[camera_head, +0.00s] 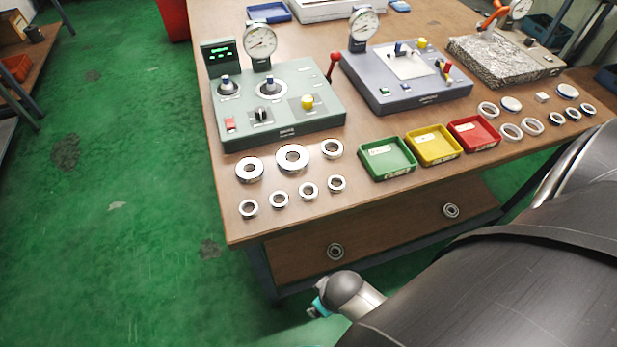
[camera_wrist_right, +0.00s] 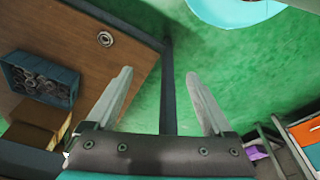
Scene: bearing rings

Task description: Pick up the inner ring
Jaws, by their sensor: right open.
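Several metal rings lie flat on the wooden table in front of the green-grey gauge machine in the head view. The back row holds thicker rings: one at left (camera_head: 249,169), one in the middle (camera_head: 280,161) and one at right (camera_head: 324,152). Smaller, thinner rings, such as the leftmost (camera_head: 242,209), lie in the front row. I cannot tell which one is the inner ring. My right gripper (camera_wrist_right: 160,98) is open and empty in the right wrist view, below table height and away from the rings. My left gripper is not in view.
The table edge (camera_head: 330,216) and its drawer front (camera_head: 390,228) with round knobs stand close to my right arm. Green, yellow and red trays (camera_head: 433,161) sit right of the rings. More rings and discs (camera_head: 511,131) lie at far right. Green floor is open at left.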

